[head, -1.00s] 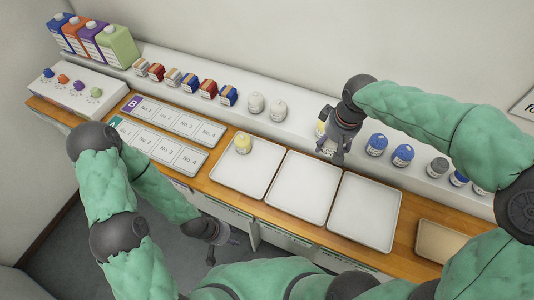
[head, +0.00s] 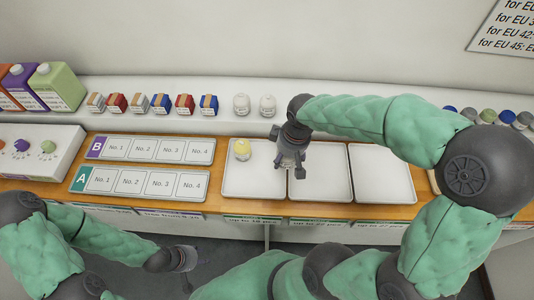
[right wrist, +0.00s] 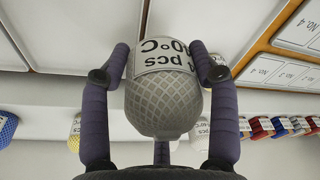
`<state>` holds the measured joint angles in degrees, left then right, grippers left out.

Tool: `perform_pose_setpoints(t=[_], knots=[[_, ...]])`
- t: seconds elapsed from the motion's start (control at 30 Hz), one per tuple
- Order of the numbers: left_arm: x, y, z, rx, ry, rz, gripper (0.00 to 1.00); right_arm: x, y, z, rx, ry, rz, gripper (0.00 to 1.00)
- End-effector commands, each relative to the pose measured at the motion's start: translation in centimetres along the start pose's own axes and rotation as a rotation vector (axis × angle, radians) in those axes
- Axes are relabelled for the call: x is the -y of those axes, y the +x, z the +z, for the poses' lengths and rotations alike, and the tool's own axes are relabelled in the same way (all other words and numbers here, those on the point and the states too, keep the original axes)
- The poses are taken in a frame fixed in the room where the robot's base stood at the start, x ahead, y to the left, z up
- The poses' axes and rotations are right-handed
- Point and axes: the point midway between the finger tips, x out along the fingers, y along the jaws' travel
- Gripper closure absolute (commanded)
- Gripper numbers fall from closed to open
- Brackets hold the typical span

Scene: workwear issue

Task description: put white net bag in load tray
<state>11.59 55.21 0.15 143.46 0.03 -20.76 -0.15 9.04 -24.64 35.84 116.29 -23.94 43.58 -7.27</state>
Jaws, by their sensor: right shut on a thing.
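My right gripper (head: 290,172) is over the row of white trays, near the gap between the left and middle ones. In the right wrist view its two fingers are shut around a pale, whitish net bag (right wrist: 165,100) with a printed white label. In the head view the held bag is mostly hidden by the gripper. Two more white net bags stand on the shelf (head: 241,103) (head: 267,105). The left tray (head: 262,185) holds a yellow-topped bag (head: 242,149). The middle tray (head: 322,188) and right tray (head: 383,175) look empty. No tray's name is readable. My left gripper (head: 187,272) is low, before the counter; its fingers are unclear.
Red, blue and tan boxes (head: 162,104) line the shelf left of the white bags. Boards B (head: 150,149) and A (head: 138,184) lie left of the trays. Large coloured jugs (head: 58,88) stand at the far left. Blue and grey-topped containers (head: 485,116) stand far right.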

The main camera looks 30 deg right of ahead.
Motion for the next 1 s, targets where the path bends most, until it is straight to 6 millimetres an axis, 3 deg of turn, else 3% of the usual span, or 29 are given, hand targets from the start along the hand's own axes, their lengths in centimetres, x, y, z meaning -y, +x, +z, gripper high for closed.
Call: perform_pose_setpoints(t=[0.27, 0.5, 0.83, 1.0], knots=[[0.5, 1.3, -0.1, 0.0, 0.0, 0.0, 0.6, -1.6, 3.5, -4.9, 0.001, -0.001, -0.001, 0.73], [0.9, 2.4, -0.1, 0.0, 0.0, 0.0, 0.6, -2.5, 7.6, -7.2, 0.001, -0.001, 0.0, 0.73], [1.0, 2.9, -0.1, -0.001, 0.0, 0.0, 0.6, -3.0, 9.5, -8.4, -0.001, 0.0, 0.0, 0.73], [1.4, 3.9, -0.2, -0.001, 0.0, 0.0, 0.6, -3.1, 12.0, -8.3, 0.001, 0.001, 0.0, 0.73]])
